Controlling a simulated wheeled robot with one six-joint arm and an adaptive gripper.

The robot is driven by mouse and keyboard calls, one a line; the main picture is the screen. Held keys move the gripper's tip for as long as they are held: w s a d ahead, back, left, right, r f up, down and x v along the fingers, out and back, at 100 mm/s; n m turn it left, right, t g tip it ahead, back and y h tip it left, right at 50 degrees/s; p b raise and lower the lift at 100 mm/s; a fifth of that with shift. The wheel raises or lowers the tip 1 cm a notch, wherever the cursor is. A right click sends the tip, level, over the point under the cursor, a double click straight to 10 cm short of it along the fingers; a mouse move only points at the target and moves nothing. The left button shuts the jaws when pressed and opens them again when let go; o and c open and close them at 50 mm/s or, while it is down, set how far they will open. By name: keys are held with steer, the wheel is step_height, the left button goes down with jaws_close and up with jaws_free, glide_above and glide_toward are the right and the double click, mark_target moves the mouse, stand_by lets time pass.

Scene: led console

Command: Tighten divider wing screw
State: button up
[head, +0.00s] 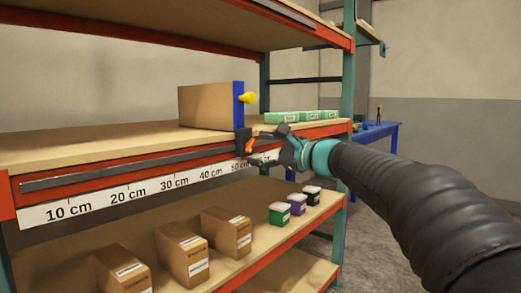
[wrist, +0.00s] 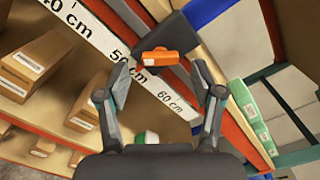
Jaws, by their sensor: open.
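The blue divider (head: 239,105) stands upright on the upper shelf at the front edge, with a yellow knob (head: 250,98) on its right side. A dark block (head: 239,146) sits below it on the front rail. The orange wing screw (head: 249,146) is on this block; it also shows in the wrist view (wrist: 160,57), roughly level, with a pale patch at its left end. My gripper (head: 268,146) is close to the wing screw. In the wrist view my gripper (wrist: 162,78) is open and empty, its fingers spread on either side, with the screw just beyond the fingertips.
A cardboard box (head: 205,106) stands left of the divider, and green boxes (head: 290,117) stand to its right. A centimetre scale (head: 125,190) runs below the rail. Brown cartons (head: 182,254) and small tubs (head: 297,204) stand on the lower shelf. A blue table (head: 378,131) is behind.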

steer(key=v, duration=1.1)
steer(key=shift+s+d, duration=0.1)
